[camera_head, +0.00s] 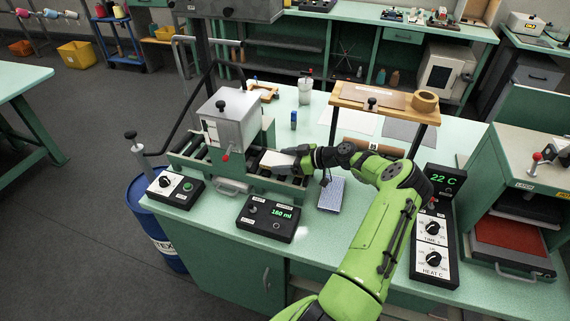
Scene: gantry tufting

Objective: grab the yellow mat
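A pale cream-yellow flat piece (275,160), which may be the yellow mat, lies on the green gantry machine's bed (250,183). I cannot tell for sure that it is the mat. My gripper (294,153) is at the right end of the bed, right beside the pale piece and partly covering it. The fingers are small and dark here, so I cannot tell whether they are open, shut or touching it. My green arm reaches in from the bottom right.
The machine's grey box head (226,112) stands left of my gripper. A blue-white pad (331,194) and a black control box (268,218) lie in front. A wooden shelf (385,97) stands behind my arm. The red-lined press (510,235) is at right.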

